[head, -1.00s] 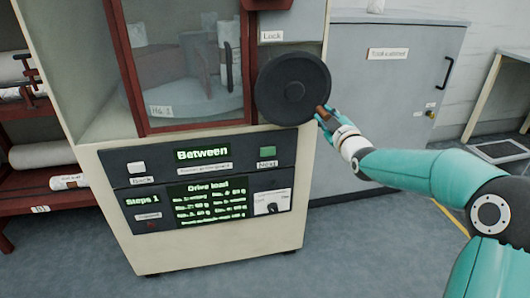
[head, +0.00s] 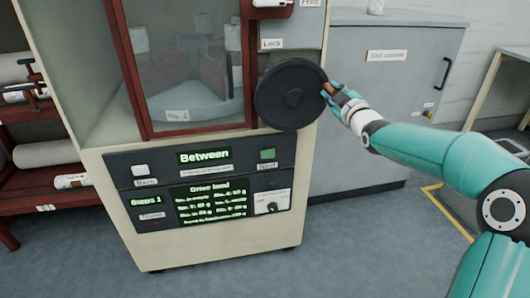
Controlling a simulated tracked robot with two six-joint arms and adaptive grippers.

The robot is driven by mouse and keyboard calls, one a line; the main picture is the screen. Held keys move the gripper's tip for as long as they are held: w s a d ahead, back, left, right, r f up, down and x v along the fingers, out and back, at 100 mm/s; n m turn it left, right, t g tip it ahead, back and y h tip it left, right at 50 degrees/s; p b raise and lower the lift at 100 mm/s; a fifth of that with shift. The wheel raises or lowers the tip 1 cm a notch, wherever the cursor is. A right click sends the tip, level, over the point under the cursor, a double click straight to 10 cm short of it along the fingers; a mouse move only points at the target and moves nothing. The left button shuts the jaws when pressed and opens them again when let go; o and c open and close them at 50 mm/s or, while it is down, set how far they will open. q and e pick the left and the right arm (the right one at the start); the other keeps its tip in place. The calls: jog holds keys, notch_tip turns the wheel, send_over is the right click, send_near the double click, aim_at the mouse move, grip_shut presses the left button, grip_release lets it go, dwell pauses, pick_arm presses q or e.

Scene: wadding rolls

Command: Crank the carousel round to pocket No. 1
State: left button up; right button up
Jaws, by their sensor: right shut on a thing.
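The black crank wheel (head: 290,97) sits on the front of the carousel cabinet (head: 215,225), right of its window. My right gripper (head: 332,92) is shut on the wheel's brown handle (head: 330,88), at the wheel's right edge. Behind the red-framed window (head: 180,70) part of the carousel (head: 190,107) shows, with brownish dividers and a small pocket label (head: 177,115) too blurred to read. The display (head: 204,156) reads "Between". My left gripper is not in view.
A grey locker (head: 385,110) stands to the right of the cabinet. Red shelves (head: 35,195) with white rolls (head: 45,153) stand at the left. A bench (head: 495,100) is at the far right. The floor in front is clear.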

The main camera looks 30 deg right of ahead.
jog(key=a+r, duration=0.1)
jog(key=a+r+p, duration=0.1)
jog(key=r, duration=0.1)
jog(key=shift+w, duration=0.2)
jog(key=shift+w+a+r+p, duration=0.1)
jog(key=shift+a+r+p, duration=0.25)
jog(key=shift+a+r, duration=0.1)
jog(key=a+r+p, duration=0.2)
jog(key=a+p, duration=0.1)
jog(key=shift+w, duration=0.4)
jog(key=shift+w+a+r+p, duration=0.1)
jog(key=shift+w+a+p, duration=0.05)
jog(key=shift+a+p, duration=0.5)
jog(key=shift+w+a+p, duration=0.1)
jog(key=shift+a+p, duration=0.4)
jog(key=shift+a, duration=0.1)
jog(key=o, duration=1)
jog(key=shift+c, duration=0.2)
jog(key=shift+o, duration=0.2)
jog(key=shift+d+r, duration=0.1)
jog(key=shift+r, duration=0.05)
